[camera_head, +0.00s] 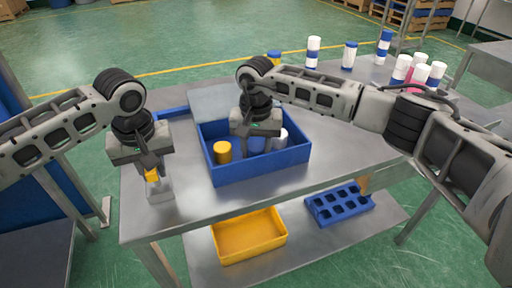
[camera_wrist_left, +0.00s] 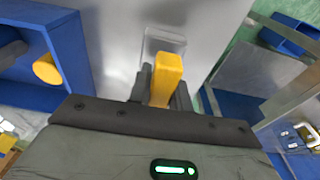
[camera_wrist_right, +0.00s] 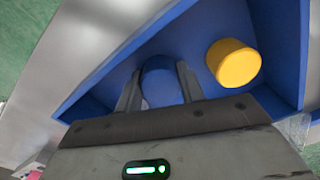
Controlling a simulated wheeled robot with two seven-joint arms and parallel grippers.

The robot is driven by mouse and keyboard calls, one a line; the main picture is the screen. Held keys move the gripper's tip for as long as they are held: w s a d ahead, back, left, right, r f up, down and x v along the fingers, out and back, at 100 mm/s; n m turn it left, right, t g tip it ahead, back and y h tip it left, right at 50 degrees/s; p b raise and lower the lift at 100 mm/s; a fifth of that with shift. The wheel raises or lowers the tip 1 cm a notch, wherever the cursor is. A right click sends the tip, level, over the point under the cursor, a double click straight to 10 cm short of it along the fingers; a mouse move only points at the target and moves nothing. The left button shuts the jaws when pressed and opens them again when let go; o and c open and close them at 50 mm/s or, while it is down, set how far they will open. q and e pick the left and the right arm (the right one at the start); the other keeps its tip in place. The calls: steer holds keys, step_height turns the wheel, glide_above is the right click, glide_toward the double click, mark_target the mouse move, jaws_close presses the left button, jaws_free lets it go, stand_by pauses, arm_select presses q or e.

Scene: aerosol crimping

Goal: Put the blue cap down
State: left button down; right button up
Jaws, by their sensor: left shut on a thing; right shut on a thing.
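The blue cap (camera_wrist_right: 161,82) is between the fingers of my right gripper (camera_wrist_right: 158,90), inside the blue bin (camera_head: 262,172). In the head view the blue cap (camera_head: 257,144) is partly hidden by my right gripper (camera_head: 250,143). Whether the cap touches the bin floor I cannot tell. My left gripper (camera_head: 151,167) is shut on a yellow piece (camera_wrist_left: 167,78), which also shows in the head view (camera_head: 152,175). The yellow piece is over a clear, pale block (camera_head: 160,190) at the table's left front; whether they touch is unclear.
A yellow cap (camera_head: 222,152) and a white piece (camera_head: 281,138) are in the bin beside the blue cap. Several cans (camera_head: 349,56) stand at the table's back right. A yellow tray (camera_head: 250,238) and a blue rack (camera_head: 340,206) are on the lower shelf.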

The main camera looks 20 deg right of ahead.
mark_target(256, 147)
arm_select(q)
steer(key=shift+s+f, duration=0.2)
steer(key=shift+f, duration=0.1)
arm_select(e)
steer(key=o, duration=0.9)
steer(key=shift+f, duration=0.15)
step_height(256, 147, up, 12)
steer(key=shift+r, duration=0.2)
